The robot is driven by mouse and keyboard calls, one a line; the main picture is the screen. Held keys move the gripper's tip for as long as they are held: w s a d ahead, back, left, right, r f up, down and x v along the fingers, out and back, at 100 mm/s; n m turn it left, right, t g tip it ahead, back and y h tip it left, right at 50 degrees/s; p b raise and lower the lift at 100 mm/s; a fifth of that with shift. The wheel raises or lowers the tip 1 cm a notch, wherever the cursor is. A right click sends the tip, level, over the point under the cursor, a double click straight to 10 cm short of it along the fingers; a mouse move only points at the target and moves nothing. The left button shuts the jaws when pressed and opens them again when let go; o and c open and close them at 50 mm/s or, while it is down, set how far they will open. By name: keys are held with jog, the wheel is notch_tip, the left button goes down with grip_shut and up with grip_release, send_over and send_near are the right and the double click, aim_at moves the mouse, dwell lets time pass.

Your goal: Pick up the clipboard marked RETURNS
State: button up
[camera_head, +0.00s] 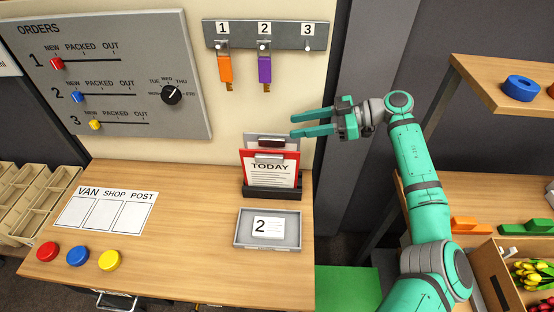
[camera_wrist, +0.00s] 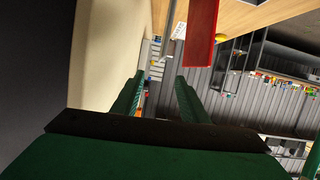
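A red clipboard (camera_head: 270,170) with a sheet reading TODAY stands upright in a dark holder (camera_head: 272,193) at the back right of the desk. Behind it the top of a grey clipboard (camera_head: 270,140) with a dark clip shows; its sheet is mostly hidden. I cannot read RETURNS anywhere. My gripper (camera_head: 292,125) is open and empty, with its fingers pointing left, above and slightly right of the clipboards. In the wrist view the two green fingers (camera_wrist: 160,88) are apart, with nothing between them. A red panel (camera_wrist: 203,30), probably the red clipboard, shows beyond the right finger.
A grey tray (camera_head: 240,242) with a card marked 2 lies in front of the holder. Red, blue and yellow discs (camera_head: 78,256) and a VAN SHOP POST sheet (camera_head: 75,214) lie to the left. The wall has an ORDERS board (camera_head: 110,110) and a key rack (camera_head: 285,36).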

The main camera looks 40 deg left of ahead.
aim_at(277, 137)
jog(key=shift+m+h, duration=0.3)
jog(key=shift+h, duration=0.3)
jog(key=s+a+f, duration=0.2)
jog(key=a+f, duration=0.1)
jog(key=shift+f, duration=0.2)
jog(key=shift+x, duration=2.65)
grip_shut()
